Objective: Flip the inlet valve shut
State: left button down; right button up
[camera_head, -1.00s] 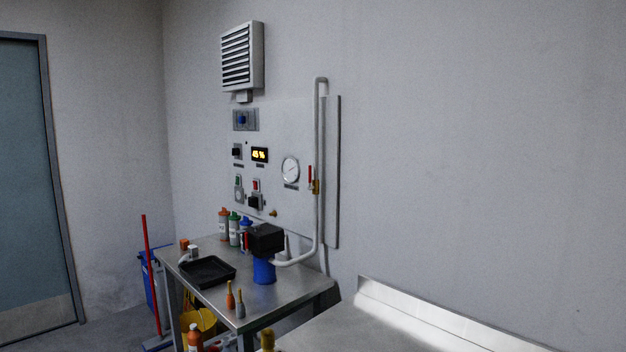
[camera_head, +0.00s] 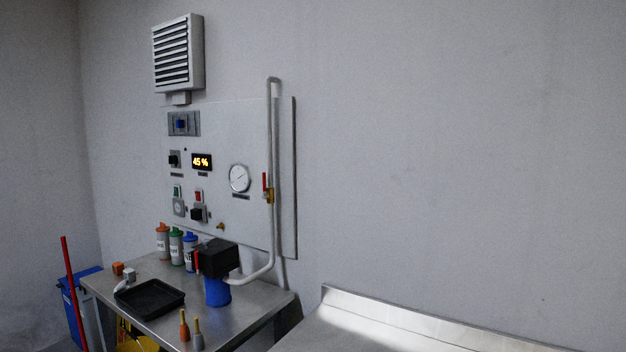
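The inlet valve (camera_head: 269,195) is a brass body with a red lever (camera_head: 264,182) on the vertical grey pipe (camera_head: 275,130) at the right side of the wall panel. The red lever points up, roughly in line with the pipe. The pipe bends at the bottom toward a black and blue pump-like unit (camera_head: 217,291) on the steel table. Neither of my grippers is in view.
A steel table (camera_head: 262,303) below the panel (camera_head: 225,122) holds a black tray (camera_head: 150,298) and several bottles (camera_head: 176,246). A steel counter (camera_head: 340,335) lies at the front right. A blue bin (camera_head: 82,290) stands at the left. The wall on the right is bare.

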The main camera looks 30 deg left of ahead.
aim_at(265, 197)
jog(key=j+z, duration=0.1)
jog(key=j, duration=0.3)
jog(key=k+j, duration=0.1)
jog(key=j, duration=0.3)
jog(key=j+z, duration=0.15)
jog(key=j, duration=0.3)
jog(key=k+j+z, duration=0.1)
jog(key=j, duration=0.25)
jog(key=k+j+z, duration=0.1)
jog(key=j, duration=0.3)
jog(key=k+j, duration=0.15)
jog(key=j, duration=0.25)
jog(key=k+j, duration=0.1)
jog(key=j, duration=0.25)
jog(key=k+j, duration=0.1)
jog(key=j, duration=0.2)
jog(key=z, duration=0.05)
